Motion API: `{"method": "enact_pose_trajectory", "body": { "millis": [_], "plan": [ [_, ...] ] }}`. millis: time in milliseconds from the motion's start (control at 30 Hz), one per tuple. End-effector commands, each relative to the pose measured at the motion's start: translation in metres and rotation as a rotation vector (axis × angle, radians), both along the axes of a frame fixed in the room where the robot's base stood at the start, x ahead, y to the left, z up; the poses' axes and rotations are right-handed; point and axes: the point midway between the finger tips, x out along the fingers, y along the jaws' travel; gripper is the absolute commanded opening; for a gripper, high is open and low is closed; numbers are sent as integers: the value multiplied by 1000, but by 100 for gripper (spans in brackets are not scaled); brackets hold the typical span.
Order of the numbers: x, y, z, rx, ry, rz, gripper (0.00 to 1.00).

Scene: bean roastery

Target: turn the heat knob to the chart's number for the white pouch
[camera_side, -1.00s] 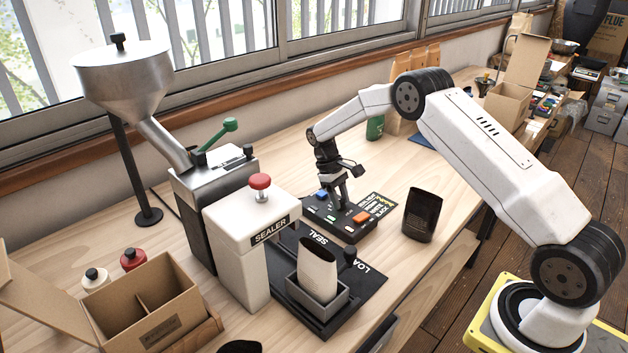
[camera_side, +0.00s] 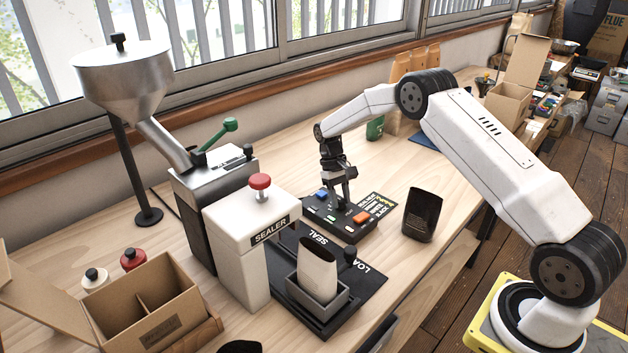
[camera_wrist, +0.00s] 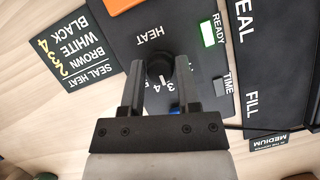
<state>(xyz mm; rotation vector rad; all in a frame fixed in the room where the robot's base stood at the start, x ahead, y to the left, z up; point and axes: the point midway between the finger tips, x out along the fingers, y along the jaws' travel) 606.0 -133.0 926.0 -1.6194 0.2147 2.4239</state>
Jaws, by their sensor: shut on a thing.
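My gripper (camera_wrist: 159,88) has its two fingers on either side of the black heat knob (camera_wrist: 160,66) and is shut on it. In the side view my gripper (camera_side: 344,200) points down onto the black control panel (camera_side: 318,212). The white pouch (camera_side: 317,260) stands upright in a grey holder (camera_side: 318,300).
An orange button (camera_side: 361,217) and a lit green READY lamp (camera_wrist: 208,35) are near the knob. A black pouch (camera_side: 422,214) stands right of the panel. The white sealer (camera_side: 235,245) with a red button stands left. An open cardboard box (camera_side: 150,305) is at front left.

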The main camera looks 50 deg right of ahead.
Motion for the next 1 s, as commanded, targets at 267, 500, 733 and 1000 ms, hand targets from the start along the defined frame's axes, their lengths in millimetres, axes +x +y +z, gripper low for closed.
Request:
{"method": "enact_pose_trajectory", "body": {
  "millis": [267,500,733,1000],
  "plan": [
    [0,0,0,1,1,1,76],
    [1,0,1,0,0,1,76],
    [7,-2,16,0,-2,1,76],
    [20,-5,48,0,-2,1,76]
  ]
}}
